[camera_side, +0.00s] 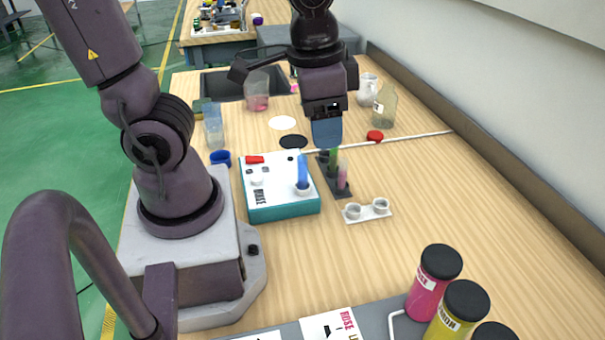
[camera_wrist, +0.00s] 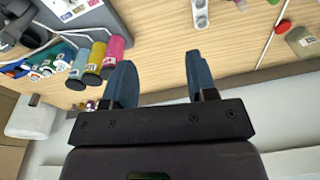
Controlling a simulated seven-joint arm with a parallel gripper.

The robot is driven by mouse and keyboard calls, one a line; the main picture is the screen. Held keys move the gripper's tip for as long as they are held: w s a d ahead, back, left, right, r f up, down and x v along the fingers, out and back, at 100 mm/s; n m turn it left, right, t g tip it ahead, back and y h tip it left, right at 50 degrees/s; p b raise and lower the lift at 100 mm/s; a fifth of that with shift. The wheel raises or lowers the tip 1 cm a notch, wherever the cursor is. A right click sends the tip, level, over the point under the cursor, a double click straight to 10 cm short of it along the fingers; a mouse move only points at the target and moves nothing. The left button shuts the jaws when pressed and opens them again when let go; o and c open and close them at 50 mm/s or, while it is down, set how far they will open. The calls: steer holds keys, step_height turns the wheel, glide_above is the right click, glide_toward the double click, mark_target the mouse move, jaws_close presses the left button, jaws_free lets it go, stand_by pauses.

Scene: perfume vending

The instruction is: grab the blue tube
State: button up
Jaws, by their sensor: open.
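The blue tube (camera_side: 302,170) stands upright in a socket at the right side of a white-topped teal machine (camera_side: 284,209) in the side view. I cannot make it out in the wrist view. My gripper (camera_side: 327,134) is above and behind the machine, a little to the right of the tube in the picture and apart from it. In the wrist view my gripper (camera_wrist: 158,75) has its two blue fingers spread wide with nothing between them.
A dark rack (camera_side: 340,188) with green and pink tubes stands right of the machine. A white two-cup holder (camera_side: 367,213) lies in front of it. Pink and yellow bottles (camera_side: 434,282) stand at the front right. A wall (camera_side: 520,70) bounds the table's right side.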

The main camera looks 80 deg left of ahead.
step_height(320, 180, down, 7)
steer(key=m+g+y, duration=0.2)
steer(key=g+y, duration=0.1)
steer(key=g, duration=0.2)
steer(key=m+g+y, duration=0.2)
steer(key=m+y, duration=0.9)
steer(key=y, duration=0.3)
glide_toward(305, 165)
steer(key=x, duration=0.4)
steer(key=shift+f+t, duration=0.15)
steer(key=shift+t, duration=0.25)
steer(key=x, duration=0.7)
steer(key=shift+s+r, duration=0.15)
steer(key=shift+r, duration=0.05)
jaws_close()
